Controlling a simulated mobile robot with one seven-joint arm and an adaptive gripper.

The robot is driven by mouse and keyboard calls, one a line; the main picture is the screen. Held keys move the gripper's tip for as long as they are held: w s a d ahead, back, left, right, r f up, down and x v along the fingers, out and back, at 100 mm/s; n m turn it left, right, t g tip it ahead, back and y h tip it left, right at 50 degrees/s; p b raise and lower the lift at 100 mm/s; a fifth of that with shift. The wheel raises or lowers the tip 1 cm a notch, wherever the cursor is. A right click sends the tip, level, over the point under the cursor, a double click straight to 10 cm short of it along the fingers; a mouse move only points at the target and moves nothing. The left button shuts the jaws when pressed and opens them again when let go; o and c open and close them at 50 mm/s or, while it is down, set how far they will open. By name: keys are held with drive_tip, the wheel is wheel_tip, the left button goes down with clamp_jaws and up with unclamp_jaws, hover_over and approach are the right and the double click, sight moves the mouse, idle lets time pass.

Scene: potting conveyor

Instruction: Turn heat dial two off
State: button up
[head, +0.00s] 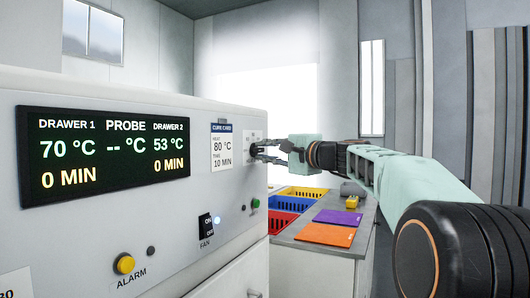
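The white oven front (80,92) fills the left of the head view. Its black display (105,157) reads drawer 1 at 70 °C and 0 min, probe "-- °C", drawer 2 at 53 °C and 0 min. My gripper (262,152) reaches in from the right, its dark fingers at a small white label plate (252,136) near the panel's right end. The fingers cover the middle of that plate, so a dial there is hidden or too small to make out. I cannot tell whether the fingers touch or grip anything.
A cure card (222,148) reads 80 °C, 10 min. Below are a fan switch (206,226), a green button (255,203) and a yellow alarm button (124,263). Coloured bins (283,204) and purple (338,217) and orange (326,235) mats lie on the counter behind.

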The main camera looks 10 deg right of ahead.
drive_tip(key=shift+o, duration=0.9)
drive_tip(key=v, duration=1.2)
drive_tip(key=shift+r, duration=0.1)
